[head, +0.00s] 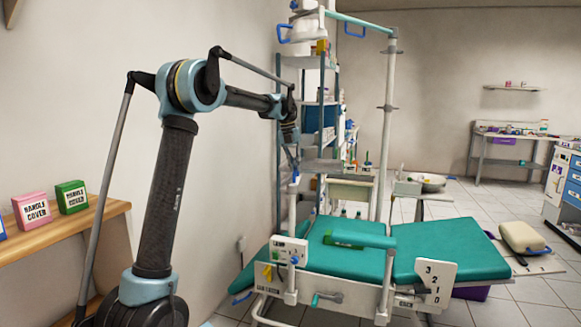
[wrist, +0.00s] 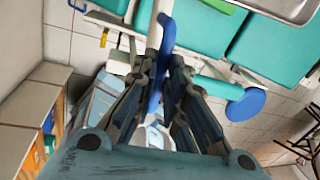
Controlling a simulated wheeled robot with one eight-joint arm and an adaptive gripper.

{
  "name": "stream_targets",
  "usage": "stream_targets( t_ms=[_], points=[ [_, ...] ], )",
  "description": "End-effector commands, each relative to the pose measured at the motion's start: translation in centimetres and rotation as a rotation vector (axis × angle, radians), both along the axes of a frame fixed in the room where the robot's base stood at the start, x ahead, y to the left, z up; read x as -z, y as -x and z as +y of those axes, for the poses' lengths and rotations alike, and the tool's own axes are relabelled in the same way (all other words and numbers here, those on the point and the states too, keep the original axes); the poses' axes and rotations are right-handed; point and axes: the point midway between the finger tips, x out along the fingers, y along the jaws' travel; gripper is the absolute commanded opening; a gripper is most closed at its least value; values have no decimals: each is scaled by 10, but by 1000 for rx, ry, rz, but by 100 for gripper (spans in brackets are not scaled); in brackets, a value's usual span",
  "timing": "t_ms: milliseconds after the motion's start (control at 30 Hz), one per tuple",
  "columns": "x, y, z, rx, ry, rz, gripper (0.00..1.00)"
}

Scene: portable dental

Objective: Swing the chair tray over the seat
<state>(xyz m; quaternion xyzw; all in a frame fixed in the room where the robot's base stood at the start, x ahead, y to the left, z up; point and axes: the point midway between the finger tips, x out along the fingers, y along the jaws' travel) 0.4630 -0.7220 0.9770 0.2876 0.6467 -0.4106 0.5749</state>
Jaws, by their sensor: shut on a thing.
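The dental chair has a teal padded seat (head: 325,262) and lies almost flat in the head view. The tray's edge also shows at the upper right in the wrist view (wrist: 288,10), overlapping the teal padding. My gripper (head: 294,165) is at the top of this post. In the wrist view, my gripper (wrist: 160,70) is shut on a blue handle (wrist: 156,92) joined to a white bar. The fingers hide part of it.
A tall white pole (head: 387,110) and a loaded shelf rack (head: 325,100) stand behind the chair. A control box (head: 289,250) and a numbered panel (head: 436,282) are on its near side. A wooden shelf (head: 60,232) with boxes is at left.

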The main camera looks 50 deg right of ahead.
Motion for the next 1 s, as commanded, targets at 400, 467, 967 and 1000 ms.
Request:
stream_targets(
  t_ms=[400, 467, 967, 1000],
  points=[
    [-1, 16, -10, 40, -1, -6, 0],
    [-1, 17, -10, 41, -1, -6, 0],
    [-2, 20, -12, 44, -2, -5, 31],
    [-4, 20, -12, 44, -2, -5, 31]
  ],
)
